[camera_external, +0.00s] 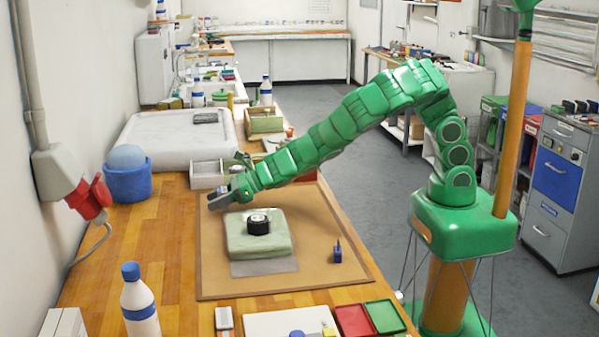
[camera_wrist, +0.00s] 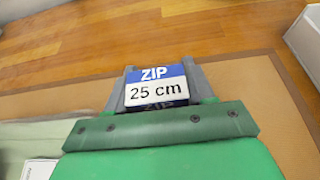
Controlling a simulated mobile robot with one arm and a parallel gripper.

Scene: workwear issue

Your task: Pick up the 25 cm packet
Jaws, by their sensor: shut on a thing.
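The 25 cm packet (camera_wrist: 155,93) has a blue band reading "ZIP" and a white label reading "25 cm". In the wrist view it sits between the two grey fingers of my gripper (camera_wrist: 157,84), which is shut on it. In the external view my gripper (camera_external: 219,196) is over the far left part of the tan board (camera_external: 312,222), beyond the folded green garment. The packet is small and hard to make out there. I cannot tell whether it touches the board.
The folded green garment (camera_external: 240,241) carries a black roll (camera_external: 258,222) with a white top. A small blue item (camera_external: 337,252) stands to its right. A light wooden-grey tray (camera_external: 207,172) is just behind my gripper. A blue tub (camera_external: 128,182) and bottle (camera_external: 140,305) stand left.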

